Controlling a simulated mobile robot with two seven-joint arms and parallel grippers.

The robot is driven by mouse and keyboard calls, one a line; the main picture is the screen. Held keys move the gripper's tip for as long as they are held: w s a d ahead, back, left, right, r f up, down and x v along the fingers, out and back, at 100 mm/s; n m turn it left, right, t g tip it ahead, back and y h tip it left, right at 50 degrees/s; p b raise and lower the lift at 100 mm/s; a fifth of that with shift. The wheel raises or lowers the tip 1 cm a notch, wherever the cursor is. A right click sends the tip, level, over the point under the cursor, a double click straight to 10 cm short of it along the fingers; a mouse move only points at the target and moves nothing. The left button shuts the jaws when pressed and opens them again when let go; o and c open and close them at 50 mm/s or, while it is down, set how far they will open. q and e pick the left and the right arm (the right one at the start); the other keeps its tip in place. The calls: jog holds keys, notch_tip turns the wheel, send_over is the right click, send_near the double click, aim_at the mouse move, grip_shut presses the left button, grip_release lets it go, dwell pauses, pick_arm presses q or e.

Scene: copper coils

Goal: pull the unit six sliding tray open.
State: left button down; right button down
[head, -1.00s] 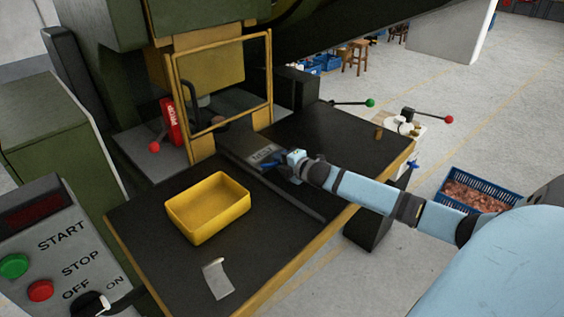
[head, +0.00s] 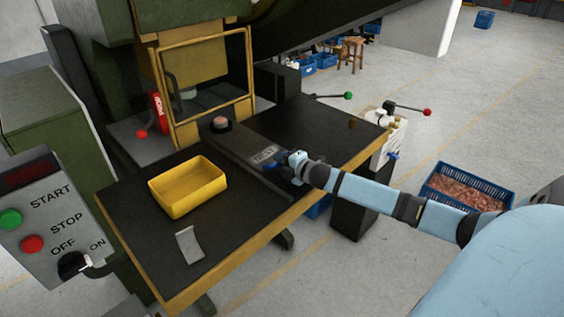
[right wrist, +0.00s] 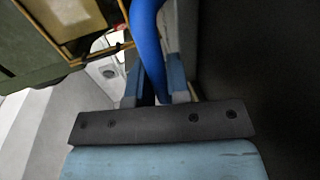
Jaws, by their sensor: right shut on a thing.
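The sliding tray (head: 240,150) is a dark, narrow plate with a pale label reading like "NEST", lying on the black worktable. It runs from the yellow guard frame toward the table's front edge. A dark round holder with a copper-coloured piece (head: 221,121) sits near its far end, just in front of the guard. My right gripper (head: 279,167) is at the tray's near end, shut on its blue handle (head: 268,168). In the right wrist view the blue handle (right wrist: 148,45) passes between the two fingers. My left gripper is not in view.
A yellow bin (head: 188,188) and a grey metal strip (head: 189,244) lie on the worktable left of the tray. The yellow guard frame (head: 198,122) stands behind. A control box (head: 45,220) is at the left. A blue crate of copper pieces (head: 467,190) stands on the floor at right.

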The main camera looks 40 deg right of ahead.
jog(key=c, duration=1.1)
grip_release()
jog(key=shift+s, duration=0.45)
jog(key=b+v, duration=0.2)
jog(key=v, duration=0.9)
jog(key=shift+s+r, duration=0.15)
jog(key=shift+s, duration=0.15)
jog(key=shift+s+d+r, duration=0.1)
jog(key=shift+s+r, duration=0.1)
jog(key=shift+s, duration=0.4)
